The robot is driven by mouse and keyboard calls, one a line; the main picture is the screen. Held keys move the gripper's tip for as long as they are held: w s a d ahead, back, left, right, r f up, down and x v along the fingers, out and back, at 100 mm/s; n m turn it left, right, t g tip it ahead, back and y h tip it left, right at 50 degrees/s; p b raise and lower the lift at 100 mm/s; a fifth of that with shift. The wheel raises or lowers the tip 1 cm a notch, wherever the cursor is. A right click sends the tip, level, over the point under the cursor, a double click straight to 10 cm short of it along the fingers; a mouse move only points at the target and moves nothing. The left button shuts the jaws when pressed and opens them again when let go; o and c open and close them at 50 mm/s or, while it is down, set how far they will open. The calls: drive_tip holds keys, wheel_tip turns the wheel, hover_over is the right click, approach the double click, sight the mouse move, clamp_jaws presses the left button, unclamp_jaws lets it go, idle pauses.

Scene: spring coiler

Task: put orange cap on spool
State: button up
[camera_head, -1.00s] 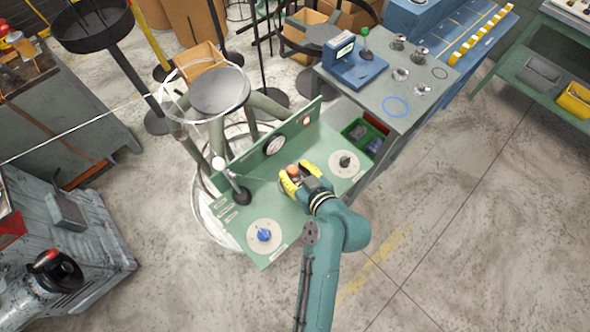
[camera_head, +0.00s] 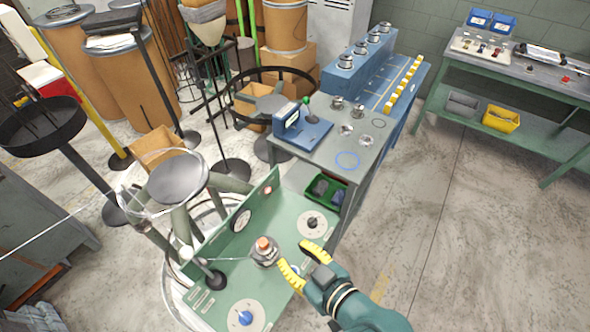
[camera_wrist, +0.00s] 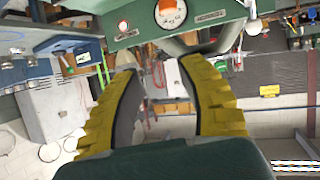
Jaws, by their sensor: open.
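The orange cap (camera_head: 263,243) sits on top of a grey metal piece (camera_head: 265,258), which looks like the spool, in the middle of the green panel (camera_head: 225,277). I cannot tell how tightly it is seated. My gripper (camera_head: 294,254) has its yellow fingers spread and empty, apart from the cap and to its right. In the wrist view the open fingers (camera_wrist: 160,66) have nothing between them. An orange patch (camera_wrist: 168,4) shows there at the top edge, in front of the gauge; it may be the cap.
A black knob (camera_head: 312,222) and a blue knob (camera_head: 245,318) stand on pale discs on the panel. An upright plate with a gauge (camera_head: 241,220) rises behind the cap. A grey bench (camera_head: 375,140) carries several metal parts. The floor to the right is clear.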

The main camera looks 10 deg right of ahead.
drive_tip(key=w+r+m+t+h, duration=0.1)
drive_tip(key=w+r+t, duration=0.1)
drive_tip(key=r, duration=0.6)
drive_tip(key=w+r+t+h, duration=0.2)
drive_tip(key=r+t, duration=0.1)
drive_tip(key=r, duration=0.6)
drive_tip(key=s+r+m+t+h, duration=0.1)
drive_tip(key=s+r+m+t, duration=0.1)
drive_tip(key=r, duration=0.7)
drive_tip(key=s+r+m+t+h, duration=0.1)
drive_tip(key=s+r+m+t, duration=0.1)
drive_tip(key=r, duration=0.8)
drive_tip(key=shift+s+m+t+h, duration=0.4)
drive_tip(key=shift+s+t, duration=0.2)
drive_tip(key=shift+t, duration=0.2)
drive_tip(key=shift+d+f, duration=0.1)
drive_tip(key=shift+d, duration=0.05)
